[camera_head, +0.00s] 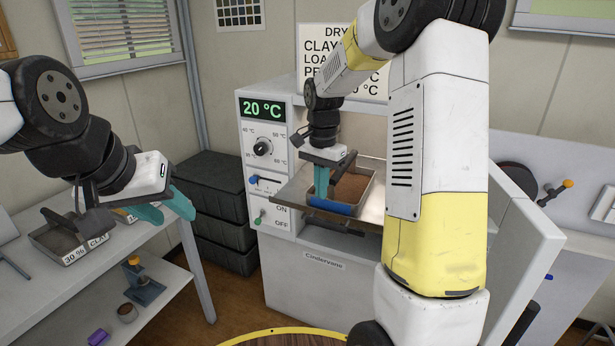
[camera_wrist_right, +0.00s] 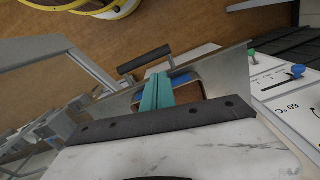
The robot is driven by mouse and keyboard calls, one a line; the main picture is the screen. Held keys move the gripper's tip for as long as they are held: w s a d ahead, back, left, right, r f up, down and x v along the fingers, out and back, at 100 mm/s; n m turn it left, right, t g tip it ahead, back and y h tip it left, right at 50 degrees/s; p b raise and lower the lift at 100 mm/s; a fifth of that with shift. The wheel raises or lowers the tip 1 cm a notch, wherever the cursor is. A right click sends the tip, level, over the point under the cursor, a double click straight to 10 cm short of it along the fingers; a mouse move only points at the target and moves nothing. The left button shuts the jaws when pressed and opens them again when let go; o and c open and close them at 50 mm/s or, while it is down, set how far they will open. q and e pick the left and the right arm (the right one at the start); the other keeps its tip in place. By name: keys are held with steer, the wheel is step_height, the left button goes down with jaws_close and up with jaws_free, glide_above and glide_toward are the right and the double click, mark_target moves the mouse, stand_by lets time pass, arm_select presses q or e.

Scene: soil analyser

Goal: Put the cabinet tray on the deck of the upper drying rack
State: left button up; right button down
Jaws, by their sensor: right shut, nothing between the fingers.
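A metal tray of brown soil (camera_head: 352,188) sits on a flat metal deck (camera_head: 290,196) at the mouth of the white drying cabinet (camera_head: 310,270). A blue grip (camera_head: 330,207) shows at its front; blue also shows in the right wrist view (camera_wrist_right: 181,78). My right gripper (camera_head: 321,190) is over the near left part of the tray. Its teal fingers (camera_wrist_right: 157,92) are together with nothing between them; I cannot tell whether they touch the tray. My left gripper (camera_head: 165,208) is open, above the left bench by a tray labelled 30 % CLAY (camera_head: 62,244). No separate upper rack is clear.
The cabinet's control panel (camera_head: 265,160) reads 20 °C and is left of its opening. Its open door (camera_head: 510,240) stands at the right. Black crates (camera_head: 220,210) are stacked between bench and cabinet.

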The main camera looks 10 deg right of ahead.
mark_target(340, 172)
steer(key=shift+w+d, duration=0.7)
steer(key=shift+d, duration=0.05)
steer(key=w+d, duration=0.5)
steer(key=shift+w+d, duration=0.15)
